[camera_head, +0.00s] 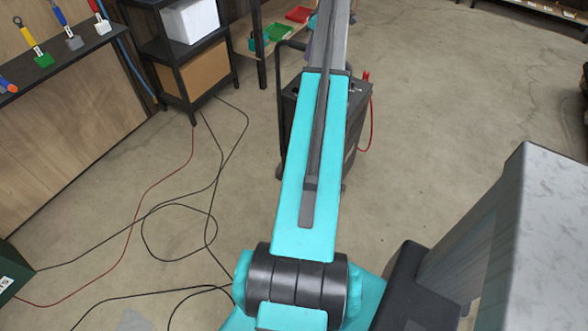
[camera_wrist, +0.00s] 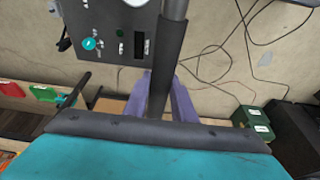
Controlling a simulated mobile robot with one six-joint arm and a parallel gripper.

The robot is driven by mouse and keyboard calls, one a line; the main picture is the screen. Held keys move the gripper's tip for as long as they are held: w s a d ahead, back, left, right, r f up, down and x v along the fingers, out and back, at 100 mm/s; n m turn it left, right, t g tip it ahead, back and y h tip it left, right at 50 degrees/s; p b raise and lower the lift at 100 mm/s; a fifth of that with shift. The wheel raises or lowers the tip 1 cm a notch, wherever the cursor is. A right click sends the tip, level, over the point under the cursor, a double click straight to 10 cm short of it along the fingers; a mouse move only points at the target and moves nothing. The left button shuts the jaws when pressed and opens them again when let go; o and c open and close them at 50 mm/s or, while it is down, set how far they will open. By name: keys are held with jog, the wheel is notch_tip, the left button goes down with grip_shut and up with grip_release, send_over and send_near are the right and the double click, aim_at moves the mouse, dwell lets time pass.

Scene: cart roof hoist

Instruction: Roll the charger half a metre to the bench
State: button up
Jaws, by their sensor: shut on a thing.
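The charger (camera_head: 361,115) is a dark wheeled box on the concrete floor, partly hidden behind my arm in the head view. A black tube handle (camera_head: 281,95) shows at its left and a red cable at its right. In the wrist view its panel (camera_wrist: 110,45) shows a teal knob and a white gauge. My gripper (camera_wrist: 160,98) has purple fingers shut on the dark-sleeved handle bar (camera_wrist: 168,58). A bench (camera_head: 262,62) with coloured trays stands beyond the charger, at its upper left. My arm hides most of the gripper in the head view.
Black and red cables (camera_head: 212,190) lie looped on the floor left of the charger. A black shelf cart (camera_head: 188,108) with boxes stands at upper left. Floor to the charger's right (camera_head: 450,110) is clear.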

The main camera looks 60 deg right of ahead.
jog(key=d, duration=0.6)
dwell(0.7)
jog(key=o, duration=2.2)
jog(key=shift+r+p, duration=2.2)
jog(key=shift+r, duration=2.35)
